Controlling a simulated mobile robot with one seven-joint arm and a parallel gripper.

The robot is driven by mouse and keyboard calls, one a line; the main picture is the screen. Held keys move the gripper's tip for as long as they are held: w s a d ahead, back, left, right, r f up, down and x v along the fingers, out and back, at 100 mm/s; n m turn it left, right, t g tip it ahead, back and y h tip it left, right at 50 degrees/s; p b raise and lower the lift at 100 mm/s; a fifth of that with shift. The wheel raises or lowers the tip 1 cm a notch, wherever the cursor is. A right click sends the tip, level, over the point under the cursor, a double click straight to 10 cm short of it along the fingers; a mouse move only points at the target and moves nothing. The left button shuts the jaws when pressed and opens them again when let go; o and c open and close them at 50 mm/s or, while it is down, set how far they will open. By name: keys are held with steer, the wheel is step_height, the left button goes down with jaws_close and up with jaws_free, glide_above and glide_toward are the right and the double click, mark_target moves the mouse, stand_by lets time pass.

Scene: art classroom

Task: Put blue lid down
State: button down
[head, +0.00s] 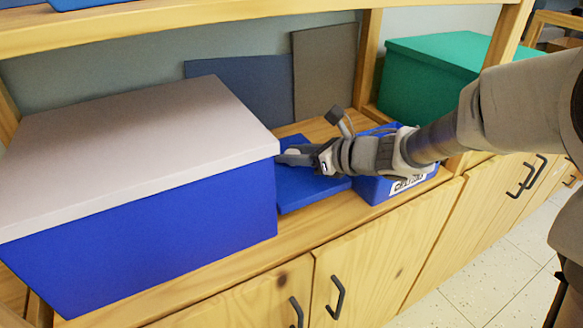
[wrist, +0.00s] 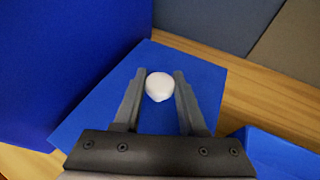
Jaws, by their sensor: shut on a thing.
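The blue lid (head: 312,188) is a flat blue panel at the wooden counter between the big box and the small blue bin. It also shows in the wrist view (wrist: 95,118), with a pale round knob (wrist: 159,86) on its upper side. My gripper (head: 287,155) is over the lid, its fingers on either side of the knob in the wrist view (wrist: 158,76), shut on it. My gripper and wrist hide part of the lid in the head view. I cannot tell whether its underside touches the counter.
A large blue box (head: 150,225) with a pale top (head: 130,125) stands close at left. A labelled blue bin (head: 372,190) stands at right, partly under my arm. Dark panels (head: 245,88) lean behind. A green box (head: 425,85) is farther right. Bare counter (head: 300,235) runs in front.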

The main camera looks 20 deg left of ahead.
steer(key=shift+f, duration=0.9)
steer(key=shift+s+a+f, duration=0.1)
steer(key=shift+s, duration=0.05)
steer(key=shift+f+b, duration=0.25)
steer(key=shift+b, duration=0.35)
steer(key=shift+c, duration=2.3)
jaws_free()
steer(key=shift+r, duration=0.1)
